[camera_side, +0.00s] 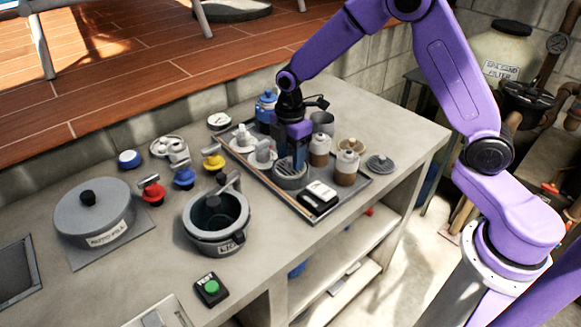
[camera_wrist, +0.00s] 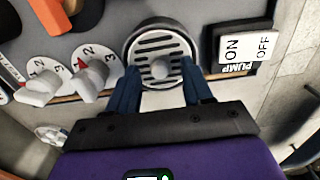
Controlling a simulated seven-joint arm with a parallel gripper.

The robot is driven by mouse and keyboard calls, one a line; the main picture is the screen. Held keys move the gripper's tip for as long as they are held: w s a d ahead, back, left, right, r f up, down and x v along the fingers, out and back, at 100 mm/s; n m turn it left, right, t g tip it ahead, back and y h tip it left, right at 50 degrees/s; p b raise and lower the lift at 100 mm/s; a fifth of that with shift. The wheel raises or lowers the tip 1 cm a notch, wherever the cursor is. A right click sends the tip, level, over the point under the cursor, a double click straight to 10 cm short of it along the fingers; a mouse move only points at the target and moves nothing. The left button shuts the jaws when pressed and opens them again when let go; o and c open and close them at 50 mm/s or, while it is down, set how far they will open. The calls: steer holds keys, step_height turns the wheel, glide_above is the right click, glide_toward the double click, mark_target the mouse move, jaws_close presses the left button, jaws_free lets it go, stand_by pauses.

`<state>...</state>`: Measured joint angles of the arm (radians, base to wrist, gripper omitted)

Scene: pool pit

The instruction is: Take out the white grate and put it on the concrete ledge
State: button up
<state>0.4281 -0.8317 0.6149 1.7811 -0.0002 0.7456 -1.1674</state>
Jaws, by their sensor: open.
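The white grate (camera_side: 290,177) is a round slotted disc in a round dark-rimmed holder on the grey tray, in the middle of the side view. In the wrist view the grate (camera_wrist: 160,40) has dark slots and a small raised knob at its centre. My gripper (camera_side: 292,160) points down over it. In the wrist view the open blue fingers (camera_wrist: 160,72) lie on either side of the knob, with nothing held between them. I cannot tell whether the fingertips touch the grate. The concrete ledge (camera_side: 130,262) is the grey worktop around the tray, with bare areas at the front.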

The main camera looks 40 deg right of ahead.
steer(key=shift+f, duration=0.35)
steer(key=shift+c, duration=0.3)
jaws_close()
